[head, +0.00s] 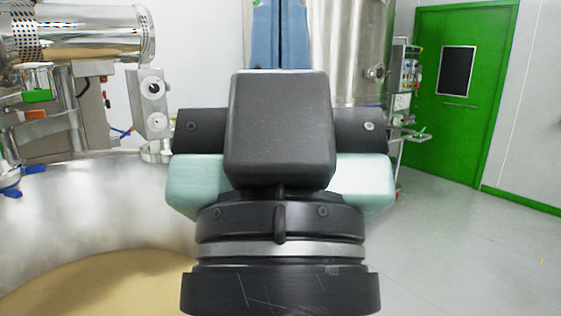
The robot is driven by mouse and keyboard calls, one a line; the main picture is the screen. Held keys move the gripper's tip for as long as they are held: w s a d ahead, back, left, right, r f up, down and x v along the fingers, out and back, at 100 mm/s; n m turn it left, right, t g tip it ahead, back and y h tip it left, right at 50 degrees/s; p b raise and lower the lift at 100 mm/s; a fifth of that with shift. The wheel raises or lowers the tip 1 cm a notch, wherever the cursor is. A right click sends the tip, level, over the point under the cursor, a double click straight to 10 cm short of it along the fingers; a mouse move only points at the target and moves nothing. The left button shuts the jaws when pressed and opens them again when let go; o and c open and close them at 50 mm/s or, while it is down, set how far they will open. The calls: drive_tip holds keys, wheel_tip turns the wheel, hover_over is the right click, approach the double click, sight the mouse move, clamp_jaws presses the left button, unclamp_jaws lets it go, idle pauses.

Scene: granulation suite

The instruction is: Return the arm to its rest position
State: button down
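My gripper (281,130) fills the middle of the head view, close to the camera and seen from behind. Its dark housing sits over a pale teal body, with the black and silver wrist rings below. The fingers are hidden behind the housing, so I cannot see whether they are open or hold anything. The rest of my arm is out of view below.
A large steel bowl (95,215) with tan material (105,285) inside lies at lower left, close beside my wrist in the picture. Steel machinery (85,45) stands behind it. A tall steel vessel (350,50) stands behind my gripper. Right, grey floor (470,250) is clear before a green door (462,110).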

wheel_tip(320, 180, up, 17)
drive_tip(key=p, duration=1.4)
drive_tip(key=shift+f, duration=0.2)
drive_tip(key=shift+a, duration=0.1)
